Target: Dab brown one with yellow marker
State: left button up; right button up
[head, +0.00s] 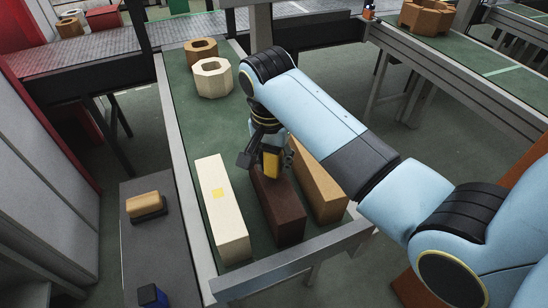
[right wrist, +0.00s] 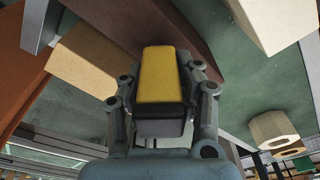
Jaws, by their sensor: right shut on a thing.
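The dark brown block (head: 283,218) lies on the green table between a cream block (head: 226,232) and a tan block (head: 322,194). The cream block bears a yellow square patch; no yellow shows on the visible part of the brown block. My right gripper (head: 268,158) is shut on the yellow marker (head: 271,163), over the far end of the brown block. In the right wrist view the marker (right wrist: 162,75) sits between the fingers, its far end against or just above the brown block (right wrist: 128,18); I cannot tell whether they touch. My left gripper is out of view.
A cream ring (head: 213,92) and a tan ring (head: 200,46) stand at the table's far end. A metal rail (head: 290,267) edges the near end. A brush-like block (head: 146,206) and a blue item (head: 152,296) sit on the grey side surface.

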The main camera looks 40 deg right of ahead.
jog(key=shift+s+f, duration=0.1)
jog(key=shift+f, duration=0.5)
dwell(1.6)
jog(key=shift+r, duration=0.1)
jog(key=shift+r, duration=3.5)
